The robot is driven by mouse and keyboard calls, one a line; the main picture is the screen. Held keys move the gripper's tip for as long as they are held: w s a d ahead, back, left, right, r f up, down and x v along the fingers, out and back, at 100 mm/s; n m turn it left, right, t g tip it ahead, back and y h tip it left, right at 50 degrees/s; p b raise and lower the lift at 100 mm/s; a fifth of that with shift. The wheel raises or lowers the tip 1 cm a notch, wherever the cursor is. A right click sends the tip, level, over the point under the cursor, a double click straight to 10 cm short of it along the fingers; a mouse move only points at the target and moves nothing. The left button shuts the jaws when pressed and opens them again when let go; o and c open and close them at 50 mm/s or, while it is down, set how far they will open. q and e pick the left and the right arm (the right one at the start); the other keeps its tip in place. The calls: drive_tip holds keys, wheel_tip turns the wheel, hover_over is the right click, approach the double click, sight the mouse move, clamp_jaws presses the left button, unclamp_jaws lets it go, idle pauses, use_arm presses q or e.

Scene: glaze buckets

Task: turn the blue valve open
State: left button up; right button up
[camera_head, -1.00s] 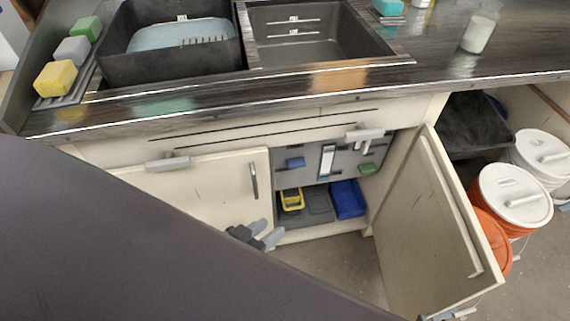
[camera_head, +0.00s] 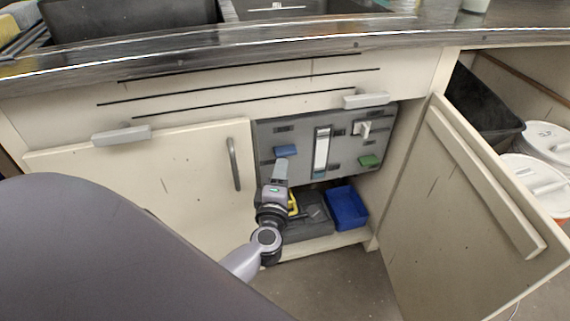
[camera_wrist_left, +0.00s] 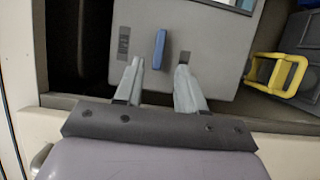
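The blue valve handle (camera_head: 286,151) is a small blue bar, lying roughly level, at the left of a grey panel (camera_head: 345,165) inside the open cabinet. My left gripper (camera_head: 281,170) is just below and in front of it in the head view. In the left wrist view the blue handle (camera_wrist_left: 159,50) lies between the lines of the two spread fingers of my left gripper (camera_wrist_left: 159,68), its near end close to the fingertips. The fingers are open and hold nothing; whether they touch the handle cannot be told. My right gripper is out of view.
The panel also has a green handle (camera_head: 369,160), a white handle (camera_head: 362,128) and a white upright gauge (camera_head: 322,150). A yellow-handled caddy (camera_wrist_left: 282,73) and a blue bin (camera_head: 347,207) sit below. The left door (camera_head: 190,175) is shut; the right door (camera_head: 465,210) stands open.

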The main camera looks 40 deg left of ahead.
sight(285, 155)
use_arm(q)
drive_tip(key=b+x, duration=0.1)
drive_tip(key=x, duration=0.5)
drive_tip(key=shift+w+a+b, duration=0.15)
drive_tip(key=shift+w+b, duration=0.15)
clamp_jaws()
